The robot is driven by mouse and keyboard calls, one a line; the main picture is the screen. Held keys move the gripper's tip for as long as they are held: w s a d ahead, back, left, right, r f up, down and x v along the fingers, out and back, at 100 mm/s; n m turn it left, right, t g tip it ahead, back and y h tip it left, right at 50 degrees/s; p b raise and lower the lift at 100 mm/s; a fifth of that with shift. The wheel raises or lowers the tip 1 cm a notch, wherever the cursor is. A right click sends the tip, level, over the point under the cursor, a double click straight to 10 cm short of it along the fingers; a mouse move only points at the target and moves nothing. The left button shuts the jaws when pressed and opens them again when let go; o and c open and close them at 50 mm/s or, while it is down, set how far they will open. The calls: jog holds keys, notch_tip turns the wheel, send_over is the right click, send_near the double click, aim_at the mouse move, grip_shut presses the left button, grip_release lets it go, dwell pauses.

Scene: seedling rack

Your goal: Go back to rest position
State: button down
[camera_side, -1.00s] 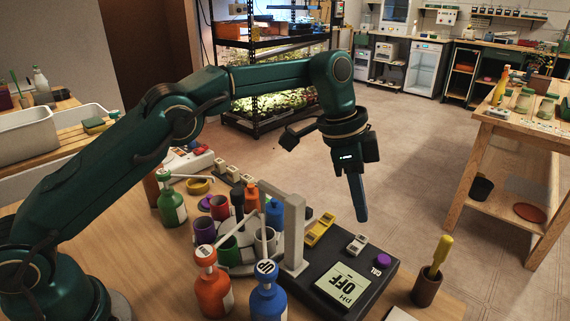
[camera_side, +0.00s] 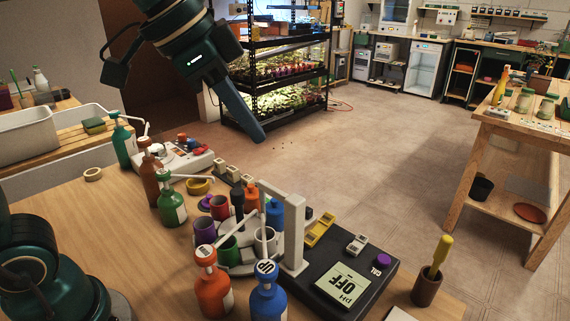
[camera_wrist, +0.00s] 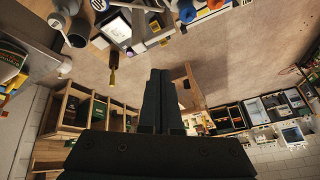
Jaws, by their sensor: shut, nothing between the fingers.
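My gripper (camera_side: 257,132) is raised at the upper left of the side view, well above the bench and pointing down and to the right. Its fingers are together with nothing between them. It also shows in the wrist view (camera_wrist: 163,75), its two dark fingers side by side. The wooden bench (camera_side: 60,216) is below it, and the gripper touches nothing there. My upper arm is mostly out of the side view.
On the bench stand an orange bottle (camera_side: 210,285), a blue bottle (camera_side: 267,298), a green bottle (camera_side: 171,206), a pH meter (camera_side: 345,285) and a carousel of coloured cups (camera_side: 237,270). A brown cup with a yellow-handled tool (camera_side: 427,287) is at right. The air around the gripper is free.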

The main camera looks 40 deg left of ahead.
jog(key=s+a+f+n+y, duration=0.1)
jog(key=s+a+f+n, duration=0.3)
jog(key=s+f, duration=0.7)
jog(key=n, duration=0.2)
jog(key=shift+s+n+y, duration=0.2)
jog(key=shift+n+y, duration=0.1)
jog(key=shift+n, duration=0.1)
